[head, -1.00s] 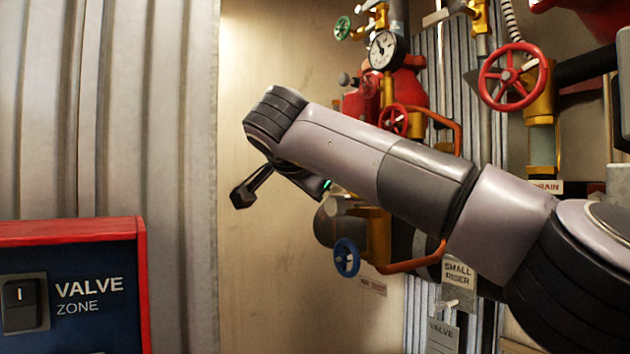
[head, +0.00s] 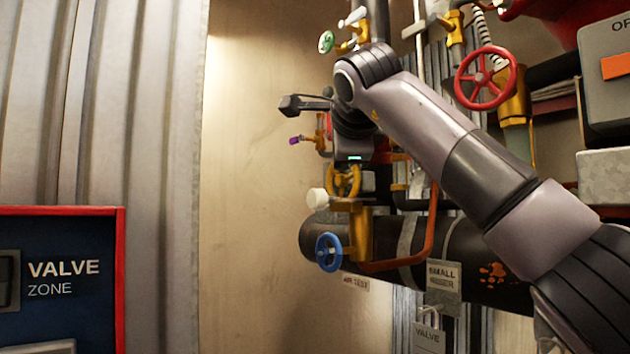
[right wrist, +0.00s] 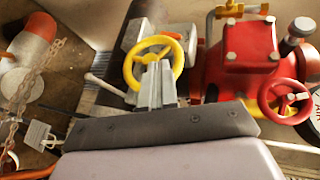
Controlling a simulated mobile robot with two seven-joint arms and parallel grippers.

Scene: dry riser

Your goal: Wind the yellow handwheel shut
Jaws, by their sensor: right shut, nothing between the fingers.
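The yellow handwheel (head: 342,181) shows in the head view just below my right gripper's housing, above the blue handwheel, and is partly covered. In the right wrist view the yellow handwheel (right wrist: 150,40) is near the middle top, its ring and spokes facing me. My right gripper (right wrist: 156,70) is shut and empty, its fingertips in front of the wheel's lower middle and overlapping its opening. I cannot tell whether the fingertips touch the wheel or sit between its spokes. In the head view the fingers are hidden behind the housing. My left gripper is not in view.
A blue handwheel (head: 329,251) sits below, a red one (head: 485,78) at upper right and a green one (head: 326,42) above. A red valve body (right wrist: 240,65) and a small red wheel (right wrist: 284,100) stand right in the right wrist view. Bare wall (head: 255,200) lies left.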

